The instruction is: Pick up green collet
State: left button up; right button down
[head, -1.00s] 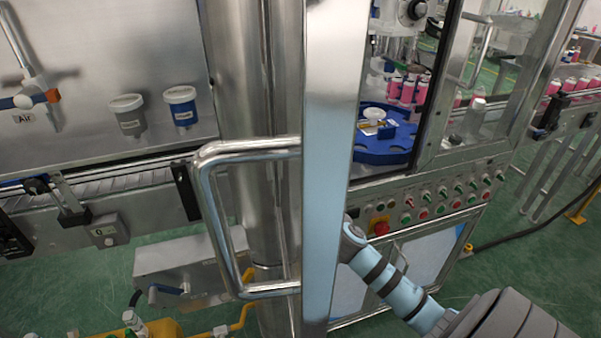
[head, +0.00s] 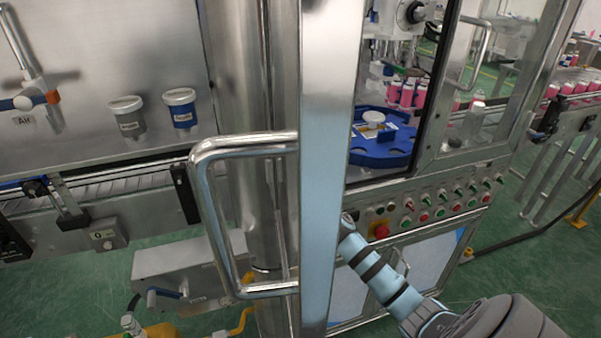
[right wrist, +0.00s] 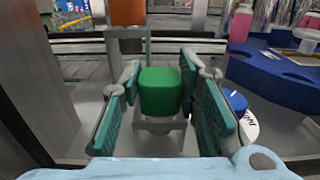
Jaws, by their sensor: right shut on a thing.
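The green collet (right wrist: 161,91) is a rounded green block in the middle of the right wrist view. My right gripper (right wrist: 161,85) has its teal-padded fingers on both sides of it and is shut on it. A grey stand-like part shows just below the collet; I cannot tell if the two touch. In the head view my right arm comes in from the lower right, and its gripper is hidden behind the steel door post. My left gripper is in no view.
An orange block (right wrist: 127,12) stands behind the collet. A blue rotary plate (right wrist: 275,80) is at the right, with pink cans near it. In the head view the steel post (head: 328,180) and door handle (head: 205,215) stand in front. Red and green buttons line the machine panel (head: 440,205).

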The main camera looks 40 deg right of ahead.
jog(key=shift+r, duration=0.1)
notch_tip(320, 180, up, 20)
jog(key=p, duration=0.6)
jog(key=shift+p, duration=0.3)
jog(key=shift+p, duration=0.6)
